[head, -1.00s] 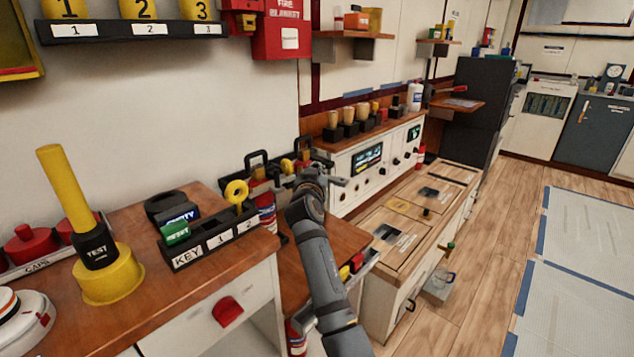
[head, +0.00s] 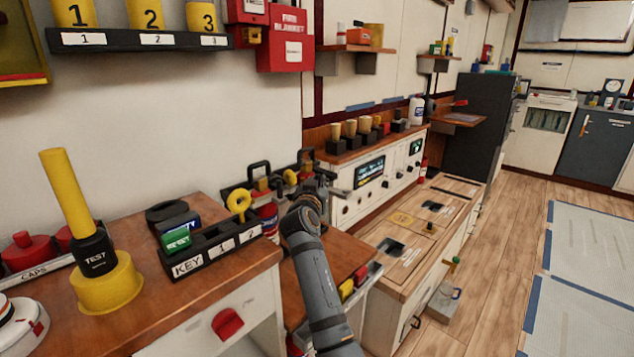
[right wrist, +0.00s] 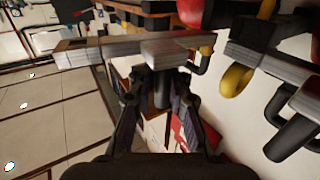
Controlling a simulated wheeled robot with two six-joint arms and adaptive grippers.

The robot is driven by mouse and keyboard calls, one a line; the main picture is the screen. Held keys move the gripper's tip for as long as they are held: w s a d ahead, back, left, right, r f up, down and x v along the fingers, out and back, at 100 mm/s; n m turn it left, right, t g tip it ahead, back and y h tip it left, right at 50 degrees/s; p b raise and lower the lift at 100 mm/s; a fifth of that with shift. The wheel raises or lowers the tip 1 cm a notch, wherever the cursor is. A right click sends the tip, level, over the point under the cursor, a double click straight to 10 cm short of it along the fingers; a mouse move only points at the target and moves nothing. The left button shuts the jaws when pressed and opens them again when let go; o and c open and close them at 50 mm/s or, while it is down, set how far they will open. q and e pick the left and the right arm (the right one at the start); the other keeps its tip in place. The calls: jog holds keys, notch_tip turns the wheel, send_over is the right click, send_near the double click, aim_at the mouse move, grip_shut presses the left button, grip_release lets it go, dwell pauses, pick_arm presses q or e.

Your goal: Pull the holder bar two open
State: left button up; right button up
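My right gripper (head: 322,186) is over the far end of the low wooden bench, by a dark rack with black shackle handles (head: 259,172). In the right wrist view its two fingers (right wrist: 160,92) are apart, with a black post (right wrist: 163,88) between them. A pale grey block tops this post, in front of a long grey bar (right wrist: 112,48). Whether a finger touches the post I cannot tell. No number shows on the bar, so I cannot tell whether it is holder bar two. My left gripper is not in view.
A key rack (head: 213,248) with a yellow ring key (head: 238,205) stands on the wooden counter left of my arm. A yellow TEST stick (head: 68,190) is further left. A white panel unit (head: 350,190) stands beyond the gripper.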

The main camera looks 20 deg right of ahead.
jog(key=o, duration=0.4)
jog(key=shift+s+d, duration=0.2)
jog(key=shift+a, duration=0.1)
jog(key=shift+w+r, duration=0.1)
notch_tip(320, 180, up, 10)
jog(key=shift+f, duration=0.1)
